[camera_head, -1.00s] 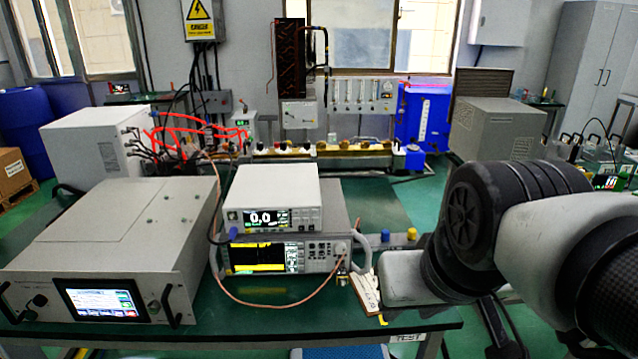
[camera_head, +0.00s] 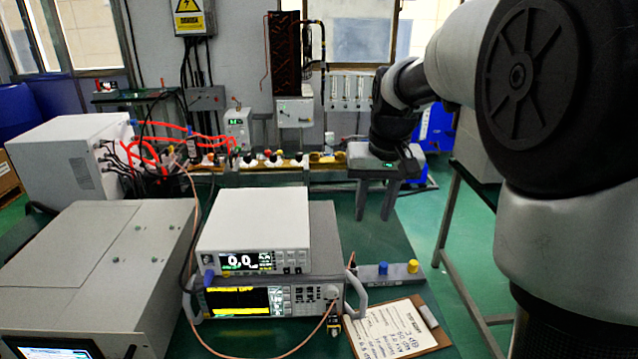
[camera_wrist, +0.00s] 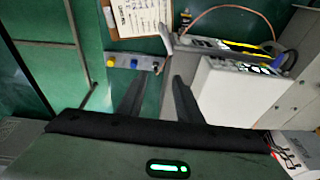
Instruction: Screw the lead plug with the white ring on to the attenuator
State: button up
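My gripper (camera_head: 373,212) points down with its two fingers apart and nothing between them, above the green table behind the instruments. The wrist view shows both open fingers (camera_wrist: 160,80). A grey rail (camera_head: 365,275) beside the instrument stack bears a blue knob (camera_head: 383,267) and a yellow knob (camera_head: 413,266). The wrist view shows this rail beyond the fingertips, with a pale or white piece (camera_wrist: 155,66) near the blue knob. I cannot tell whether that is the white-ringed lead plug. A small dark fitting (camera_head: 333,326) hangs at the analyser's front; whether it is the attenuator is unclear.
A white meter (camera_head: 255,232) sits on a signal analyser (camera_head: 262,298) with a copper-coloured cable (camera_head: 300,340). A clipboard (camera_head: 400,325) lies at the front right. A large grey instrument (camera_head: 95,255) stands left. The table (camera_head: 400,235) is clear behind the rail.

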jog(key=w+f+g+p, duration=0.1)
jog(key=w+f+p, duration=0.1)
jog(key=w+f, duration=0.7)
jog(key=g+p, duration=0.1)
jog(key=g, duration=0.1)
send_over(353, 261)
notch_tip(353, 261, down, 10)
jog(key=shift+r, duration=0.1)
jog(key=shift+f+b, duration=2.45)
jog(key=shift+f, duration=2.05)
grip_shut()
